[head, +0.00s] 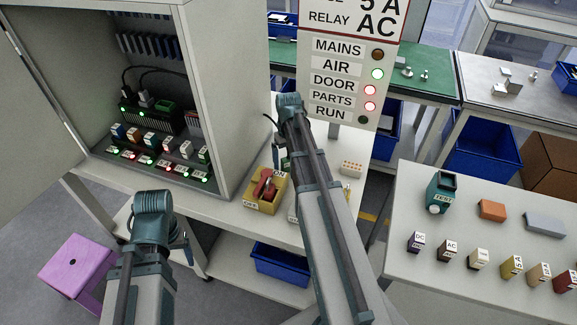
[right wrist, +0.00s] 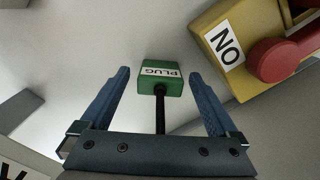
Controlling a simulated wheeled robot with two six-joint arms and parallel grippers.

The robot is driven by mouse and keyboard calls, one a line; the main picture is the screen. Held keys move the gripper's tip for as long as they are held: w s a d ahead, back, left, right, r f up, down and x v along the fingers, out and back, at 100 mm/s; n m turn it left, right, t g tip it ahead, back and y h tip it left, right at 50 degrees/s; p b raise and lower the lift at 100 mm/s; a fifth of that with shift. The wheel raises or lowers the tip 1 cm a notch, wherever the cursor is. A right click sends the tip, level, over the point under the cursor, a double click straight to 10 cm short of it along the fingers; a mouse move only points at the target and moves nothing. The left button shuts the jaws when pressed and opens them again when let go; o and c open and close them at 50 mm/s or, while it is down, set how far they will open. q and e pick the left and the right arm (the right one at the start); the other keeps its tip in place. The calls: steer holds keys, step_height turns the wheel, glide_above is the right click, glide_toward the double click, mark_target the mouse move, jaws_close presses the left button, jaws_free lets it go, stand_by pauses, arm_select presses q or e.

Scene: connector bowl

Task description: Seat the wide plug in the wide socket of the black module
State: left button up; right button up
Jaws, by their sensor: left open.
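The black module (head: 150,116) stands inside the open cabinet, with a green block (head: 165,104) and light plugs with black cables (head: 145,97) at its top. Which opening is the wide socket is too small to tell. In the right wrist view a green plug labelled PLUG (right wrist: 160,77), with a black cable, lies between the fingertips of my right gripper (right wrist: 159,72). The gripper is open, with a gap on either side of the plug. In the head view my right arm hides the plug. My left gripper (head: 182,243) is low before the cabinet, mostly hidden by its wrist.
A yellow box with a red part (head: 266,190) sits on the bench close to my right gripper. Small relays (head: 150,140) line the cabinet floor in front of the module. The cabinet door (head: 35,90) hangs open at left. A side table (head: 470,215) holds several blocks.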

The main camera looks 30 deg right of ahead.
mark_target(289, 158)
steer(key=c, duration=1.3)
steer(key=shift+c, duration=0.2)
step_height(289, 158, up, 10)
steer(key=p, duration=1)
